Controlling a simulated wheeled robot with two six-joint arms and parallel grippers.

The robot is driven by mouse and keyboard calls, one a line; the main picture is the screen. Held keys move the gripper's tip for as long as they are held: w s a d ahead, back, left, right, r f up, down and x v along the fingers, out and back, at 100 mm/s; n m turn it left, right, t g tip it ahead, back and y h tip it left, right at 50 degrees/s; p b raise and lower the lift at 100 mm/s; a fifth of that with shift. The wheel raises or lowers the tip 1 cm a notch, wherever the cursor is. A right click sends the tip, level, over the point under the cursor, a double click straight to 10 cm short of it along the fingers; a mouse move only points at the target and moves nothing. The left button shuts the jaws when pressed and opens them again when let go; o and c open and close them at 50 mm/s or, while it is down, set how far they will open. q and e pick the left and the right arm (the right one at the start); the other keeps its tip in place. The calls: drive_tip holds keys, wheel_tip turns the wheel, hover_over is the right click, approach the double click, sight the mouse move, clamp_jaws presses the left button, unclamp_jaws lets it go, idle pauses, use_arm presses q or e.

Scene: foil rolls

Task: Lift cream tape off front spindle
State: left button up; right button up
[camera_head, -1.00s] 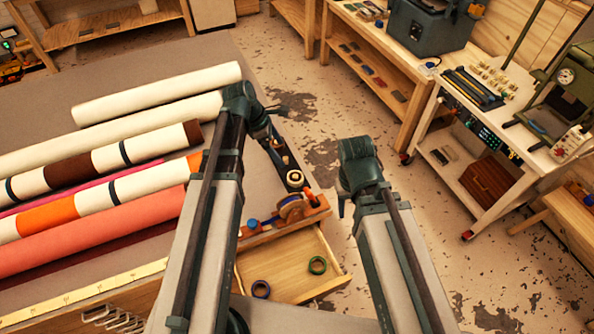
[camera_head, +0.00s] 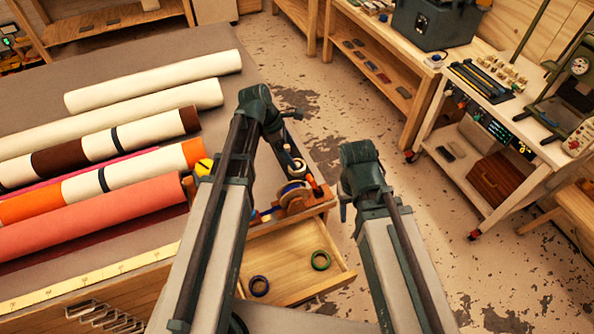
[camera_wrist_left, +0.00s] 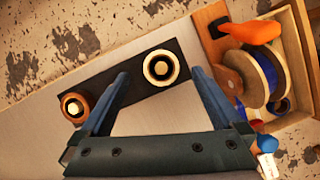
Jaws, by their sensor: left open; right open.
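The cream tape (camera_wrist_left: 161,67) sits on the front spindle, on a dark base plate (camera_wrist_left: 120,92) seen in the left wrist view. It also shows small beside my left arm in the head view (camera_head: 298,165). A brown roll (camera_wrist_left: 75,107) stands on the other spindle of the plate. My left gripper (camera_wrist_left: 158,75) is open. Its fingers point toward the plate, one between the two rolls and one on the far side of the cream tape. I cannot tell their height over it. My right gripper (camera_head: 344,205) is open, away from the table; its fingers are mostly hidden.
A tape dispenser (camera_head: 294,196) with a blue roll and an orange part is close beside the spindles. Long fabric rolls (camera_head: 150,85) lie on the table's left.

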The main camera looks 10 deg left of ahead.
use_arm(q)
drive_tip(key=shift+a+b+x, duration=0.2)
drive_tip(key=shift+b+x, duration=1.1)
drive_tip(key=shift+b, duration=0.05)
drive_tip(key=shift+a+b+x, duration=0.25)
drive_tip(key=shift+b+x, duration=1.05)
drive_tip(key=shift+s+f, duration=0.1)
drive_tip(key=shift+s, duration=0.05)
drive_tip(key=c, duration=1.4)
wheel_tip(320, 180, up, 10)
drive_tip(key=p, duration=1)
